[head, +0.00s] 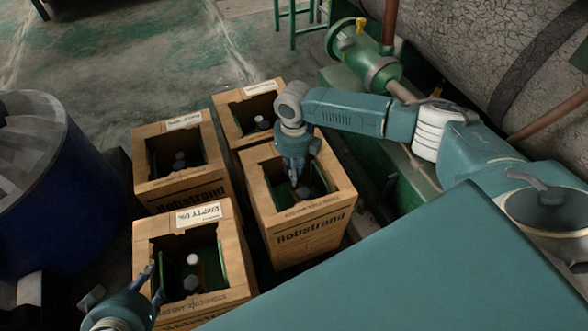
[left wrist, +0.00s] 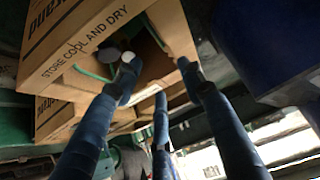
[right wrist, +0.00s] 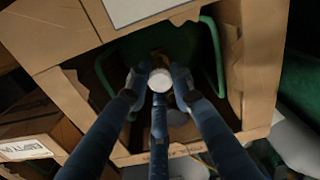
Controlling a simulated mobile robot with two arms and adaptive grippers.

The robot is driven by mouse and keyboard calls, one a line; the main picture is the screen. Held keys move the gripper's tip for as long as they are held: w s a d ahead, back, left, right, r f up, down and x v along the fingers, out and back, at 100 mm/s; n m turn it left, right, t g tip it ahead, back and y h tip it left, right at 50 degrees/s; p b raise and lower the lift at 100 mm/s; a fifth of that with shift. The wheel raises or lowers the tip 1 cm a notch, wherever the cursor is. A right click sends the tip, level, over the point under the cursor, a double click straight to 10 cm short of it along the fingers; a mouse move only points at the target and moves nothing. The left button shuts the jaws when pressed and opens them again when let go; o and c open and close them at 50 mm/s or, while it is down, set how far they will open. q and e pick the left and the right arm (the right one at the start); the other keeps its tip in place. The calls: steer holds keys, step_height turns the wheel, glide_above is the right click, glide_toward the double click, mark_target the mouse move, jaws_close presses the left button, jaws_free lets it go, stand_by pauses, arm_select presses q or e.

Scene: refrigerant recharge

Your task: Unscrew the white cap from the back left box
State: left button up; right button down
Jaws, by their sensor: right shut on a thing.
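Four open cardboard boxes stand in two rows in the head view. The back left box (head: 201,185) holds a dark bottle top; no gripper is at it. My right gripper (head: 296,185) reaches down into the front right box (head: 322,216). In the right wrist view its fingers (right wrist: 160,88) are shut on a round white cap (right wrist: 158,79). My left gripper (head: 154,284) is open and empty at the left side of the front left box (head: 146,238). That box holds another white cap (head: 193,259). Its fingers also show spread in the left wrist view (left wrist: 158,70).
The back right box (head: 226,123) holds a pale cap. A blue drum (head: 50,190) stands left of the boxes. A green pipe fitting (head: 372,65) and a large grey tank (head: 490,50) lie at the right. Open floor (head: 120,60) is behind the boxes.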

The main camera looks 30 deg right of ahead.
arm_select(q)
steer(key=shift+s+a+f+g, duration=0.2)
steer(key=shift+s+f+g, duration=0.05)
steer(key=shift+s, duration=0.3)
steer(key=shift+s+a+f+g, duration=0.2)
steer(key=shift+s+f+g, duration=0.1)
steer(key=shift+s, duration=0.2)
steer(key=shift+s+a+f+g, duration=0.2)
steer(key=shift+s+f+g, duration=0.05)
steer(key=shift+s, duration=0.3)
arm_select(e)
steer(key=shift+r, duration=0.25)
